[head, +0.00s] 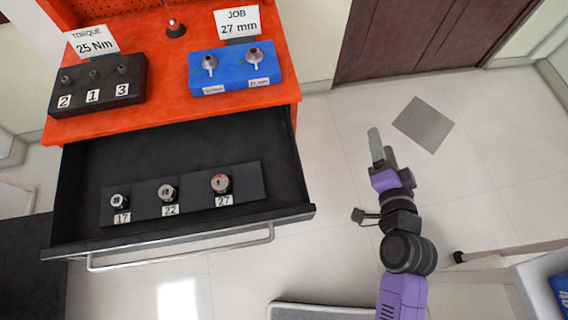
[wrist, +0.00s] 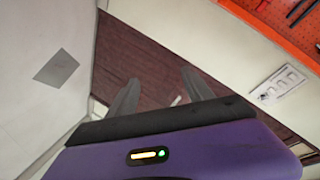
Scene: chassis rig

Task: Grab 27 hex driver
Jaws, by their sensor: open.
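The 27 hex driver (head: 221,184) stands in a black holder (head: 146,208) inside the open drawer (head: 90,160), at the right end above a label reading 27. It is a short silver and dark socket. The 22 driver (head: 168,192) and the 17 driver (head: 119,201) stand to its left in the same holder. My gripper (head: 376,146) is to the right of the drawer, over the floor and well apart from the drivers. In the wrist view its two fingers (wrist: 160,90) are spread with nothing between them. No driver shows in the wrist view.
The orange bench top (head: 170,110) above the drawer carries a black block (head: 98,85) labelled 2, 1, 3 and a blue block (head: 235,70) under a JOB 27 mm sign (head: 237,22). The drawer handle (head: 180,247) juts forward. Floor between drawer and arm is clear.

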